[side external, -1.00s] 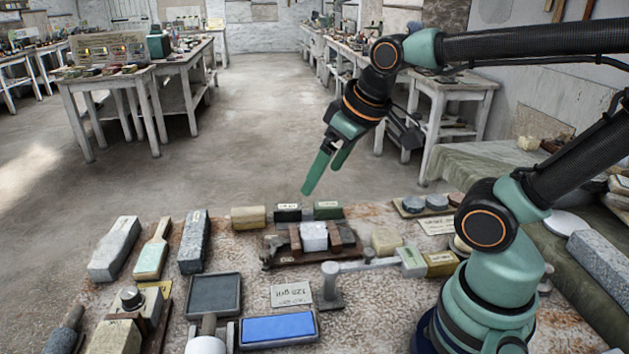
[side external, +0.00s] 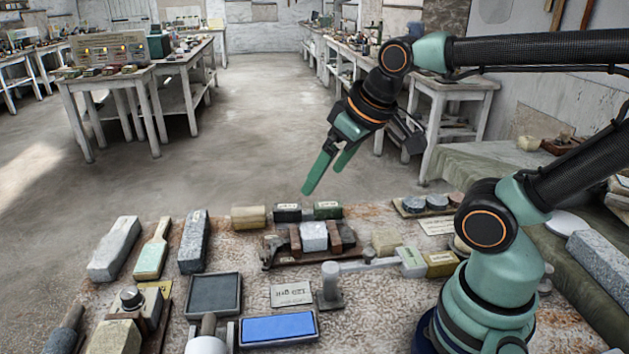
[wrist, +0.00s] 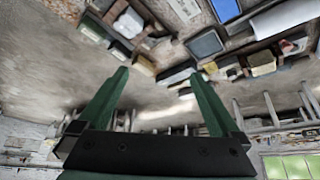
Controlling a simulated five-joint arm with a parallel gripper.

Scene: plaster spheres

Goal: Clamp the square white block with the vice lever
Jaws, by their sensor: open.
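The square white block (side external: 314,236) sits in a small vice (side external: 285,259) on the bench, between two brown jaws. From this view I cannot tell whether the jaws press on it. A grey lever (side external: 368,264) lies to the right and in front of the vice, running from a round grey post (side external: 330,286) to a pale green end (side external: 411,262). My gripper (side external: 323,181) is open and empty, above and behind the vice, pointing down to the left. In the wrist view its two green fingers (wrist: 158,76) stand apart with nothing between them.
Small blocks (side external: 288,213) stand just behind the vice. Grey stones (side external: 115,250) and a brush-like tool (side external: 152,256) lie to the left. A dark tray (side external: 214,295) and a blue slab (side external: 278,329) lie in front. The air around my gripper is clear.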

